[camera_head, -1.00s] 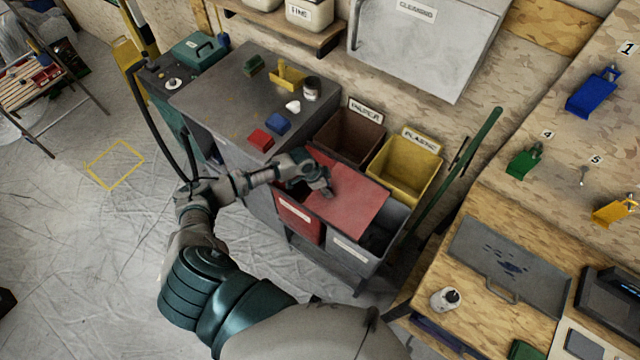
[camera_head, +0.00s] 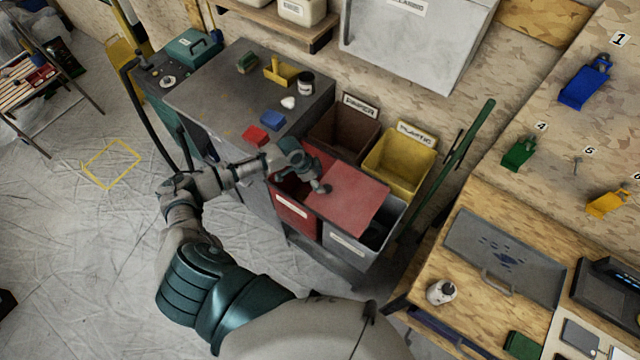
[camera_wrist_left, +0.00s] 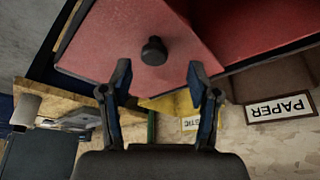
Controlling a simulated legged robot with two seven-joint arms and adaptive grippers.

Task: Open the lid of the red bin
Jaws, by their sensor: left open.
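The red bin (camera_head: 297,213) stands in the bin row with its dark inside partly showing. Its flat red lid (camera_head: 350,200) is shifted to the right, resting partly over the grey bin beside it. In the left wrist view the lid (camera_wrist_left: 120,40) carries a round black knob (camera_wrist_left: 153,50). My left gripper (camera_head: 318,184) is over the lid's left part, close to the knob. In the left wrist view its two fingers (camera_wrist_left: 158,85) are spread apart and empty, with the knob just beyond the tips. My right gripper is not in view.
A brown paper bin (camera_head: 343,135) and a yellow plastic bin (camera_head: 400,160) stand behind. The grey bin (camera_head: 365,250) is at right. A grey cabinet (camera_head: 225,95) with small objects is at left. A workbench (camera_head: 430,265) stands at right, with a green pole (camera_head: 465,150) near it.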

